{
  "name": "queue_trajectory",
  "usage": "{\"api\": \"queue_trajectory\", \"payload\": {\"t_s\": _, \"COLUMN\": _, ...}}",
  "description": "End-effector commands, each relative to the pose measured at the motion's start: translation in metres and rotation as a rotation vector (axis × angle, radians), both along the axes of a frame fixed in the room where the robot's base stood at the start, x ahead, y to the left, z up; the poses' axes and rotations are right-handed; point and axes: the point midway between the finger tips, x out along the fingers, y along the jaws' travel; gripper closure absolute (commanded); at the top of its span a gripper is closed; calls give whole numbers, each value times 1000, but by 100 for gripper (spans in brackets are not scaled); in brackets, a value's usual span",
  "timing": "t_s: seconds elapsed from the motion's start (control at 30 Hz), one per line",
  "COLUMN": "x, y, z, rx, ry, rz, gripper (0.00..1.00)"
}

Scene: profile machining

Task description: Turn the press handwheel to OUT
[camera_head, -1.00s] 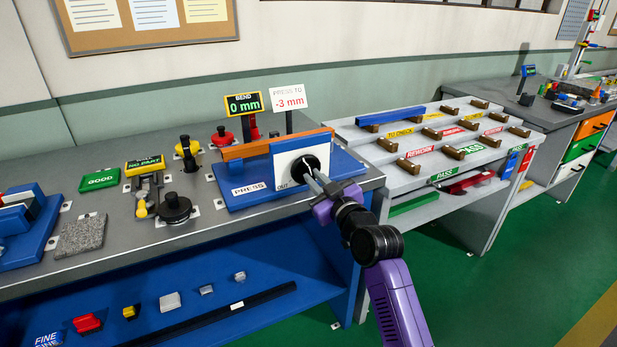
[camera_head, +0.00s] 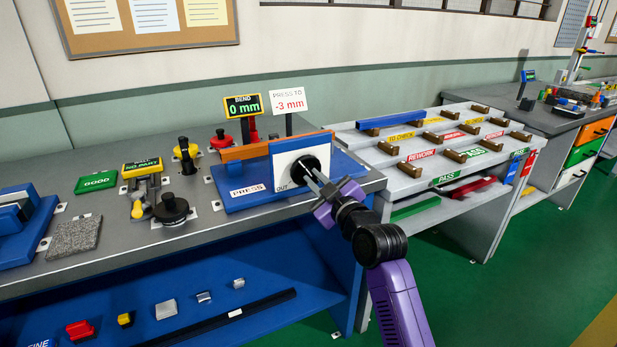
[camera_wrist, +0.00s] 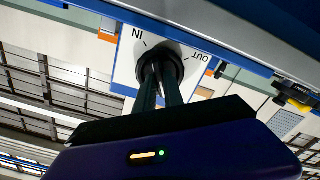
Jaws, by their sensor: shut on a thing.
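The press handwheel is a dark round knob (camera_head: 321,162) on a white plate (camera_head: 283,163) at the right end of the blue press (camera_head: 232,199). My gripper (camera_head: 314,174) is shut on the handwheel, reaching in from the front right. In the wrist view the fingers close on the handwheel (camera_wrist: 160,62), hiding part of it. That view shows the plate's IN label on the left and OUT label on the right, each with a short line. An orange bar (camera_head: 240,152) lies across the press. The bend display (camera_head: 242,106) reads 0 mm. The sign (camera_head: 289,101) reads PRESS TO -3 mm.
A grey sloped rack (camera_head: 400,180) with labelled rows stands to the right, a blue bar (camera_head: 397,119) on it. A gauge stand with a black round knob (camera_head: 171,208) is left of the press. A blue lower shelf (camera_head: 255,270) holds small blocks. The green floor at right is clear.

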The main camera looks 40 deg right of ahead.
Motion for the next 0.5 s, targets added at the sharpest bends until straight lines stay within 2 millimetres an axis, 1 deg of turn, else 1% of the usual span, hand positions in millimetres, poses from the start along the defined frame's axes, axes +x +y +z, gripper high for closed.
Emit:
{"api": "queue_trajectory", "payload": {"t_s": 0.03, "x": 0, "y": 0, "z": -5, "rx": -24, "ry": 10, "rz": -1, "gripper": 100}}
{"api": "queue_trajectory", "payload": {"t_s": 0.33, "x": 0, "y": 0, "z": -4, "rx": -187, "ry": 56, "rz": 0, "gripper": 100}}
{"api": "queue_trajectory", "payload": {"t_s": 0.5, "x": 0, "y": 0, "z": -3, "rx": -240, "ry": 74, "rz": -1, "gripper": 100}}
